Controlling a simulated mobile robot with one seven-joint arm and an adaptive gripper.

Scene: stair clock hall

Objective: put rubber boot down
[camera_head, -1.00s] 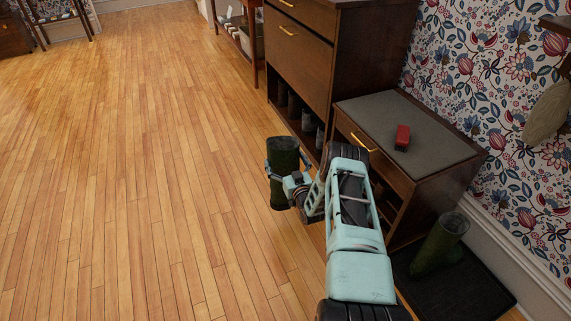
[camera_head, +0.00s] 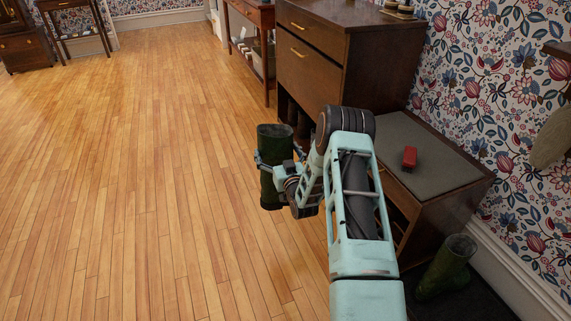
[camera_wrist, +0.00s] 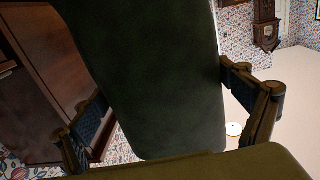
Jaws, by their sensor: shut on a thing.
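A dark green rubber boot (camera_head: 274,142) is upright in my gripper (camera_head: 272,165) in the head view, left of the dark cabinet. My gripper is shut around the boot's shaft. In the wrist view the boot's shaft (camera_wrist: 155,75) fills the middle, with a finger on each side of it. The boot appears held above the wooden floor (camera_head: 170,220), though the exact gap below it cannot be told. A second green boot (camera_head: 446,268) stands on the dark mat (camera_head: 455,305) at the lower right.
A low bench (camera_head: 440,160) with a grey top carries a small red object (camera_head: 409,157). A tall dark cabinet (camera_head: 310,75) stands behind it, and a side table (camera_head: 262,18) is farther back. The floor on the left is clear.

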